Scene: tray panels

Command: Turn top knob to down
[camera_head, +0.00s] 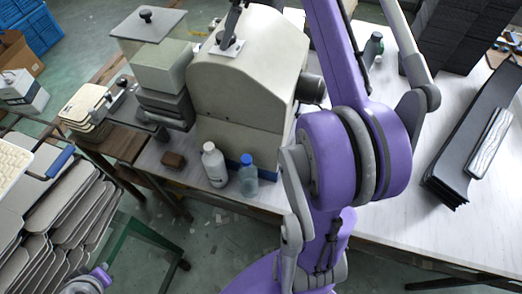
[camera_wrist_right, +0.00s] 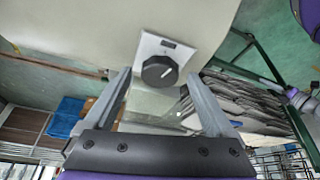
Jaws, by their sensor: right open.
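The top knob (camera_wrist_right: 159,70) is a round black knob with a pale pointer line, on a white plate on the cream machine. In the right wrist view its line slants toward the right of the picture. In the head view the white plate (camera_head: 231,50) is on the machine's upper face; the knob's pointer is too small to read there. My right gripper (camera_wrist_right: 157,78) is open, with its two grey fingers on either side of the knob in the wrist picture. I cannot tell whether they touch it. My left gripper is not in view.
A white bottle (camera_head: 214,166) and a blue-capped bottle (camera_head: 248,180) stand in front. Stacked trays (camera_head: 60,235) are at lower left. Black panels (camera_head: 470,140) lie at right.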

